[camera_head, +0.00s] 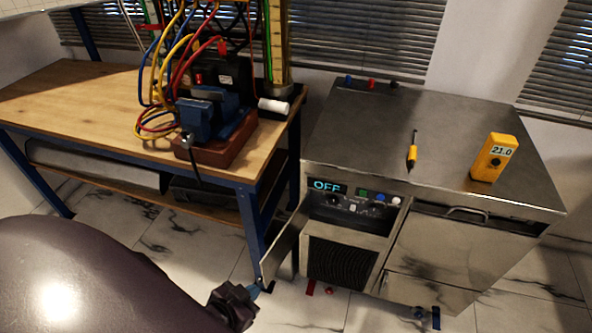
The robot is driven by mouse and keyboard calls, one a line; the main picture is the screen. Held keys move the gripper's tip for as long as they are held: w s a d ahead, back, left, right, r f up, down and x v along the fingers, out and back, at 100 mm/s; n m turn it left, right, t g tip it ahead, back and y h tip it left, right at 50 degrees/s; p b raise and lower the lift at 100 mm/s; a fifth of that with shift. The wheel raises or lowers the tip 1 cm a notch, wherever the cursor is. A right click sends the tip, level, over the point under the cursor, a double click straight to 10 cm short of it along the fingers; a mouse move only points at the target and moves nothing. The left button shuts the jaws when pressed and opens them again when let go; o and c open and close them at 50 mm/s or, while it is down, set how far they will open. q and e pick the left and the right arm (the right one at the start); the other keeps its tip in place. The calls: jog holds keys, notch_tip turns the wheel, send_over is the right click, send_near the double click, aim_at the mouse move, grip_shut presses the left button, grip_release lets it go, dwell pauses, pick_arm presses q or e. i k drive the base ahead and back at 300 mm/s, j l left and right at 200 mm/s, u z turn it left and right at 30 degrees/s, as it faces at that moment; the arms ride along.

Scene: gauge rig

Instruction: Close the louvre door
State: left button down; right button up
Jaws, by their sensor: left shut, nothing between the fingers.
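The louvre door (285,244) is a narrow metal panel at the left front of the steel cabinet (433,133). It stands swung open toward the left, seen nearly edge-on. Behind it, a dark ribbed grille (341,263) shows in the cabinet front, below the control panel. My left gripper (256,290) is at the bottom, just left of the door's lower outer end. It is shut and empty. I cannot tell whether its tips touch the door. My right gripper is out of view.
A wooden workbench (70,95) with a vise (208,115) and coloured cables stands at the left; its blue leg (250,225) is close to the door. A screwdriver (412,152) and yellow meter (494,158) lie on the cabinet top. Marble floor (190,245) shows between bench and arm.

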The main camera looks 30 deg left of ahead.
aim_at(284, 236)
jog(key=j+z, duration=0.2)
jog(key=j, duration=0.9)
jog(key=k+j+z, duration=0.1)
jog(key=j+z, duration=0.15)
jog(key=j, duration=0.8)
jog(key=k+j+z, duration=0.1)
jog(key=k, duration=0.3)
jog(key=k+j+z, duration=0.1)
jog(key=k, duration=0.35)
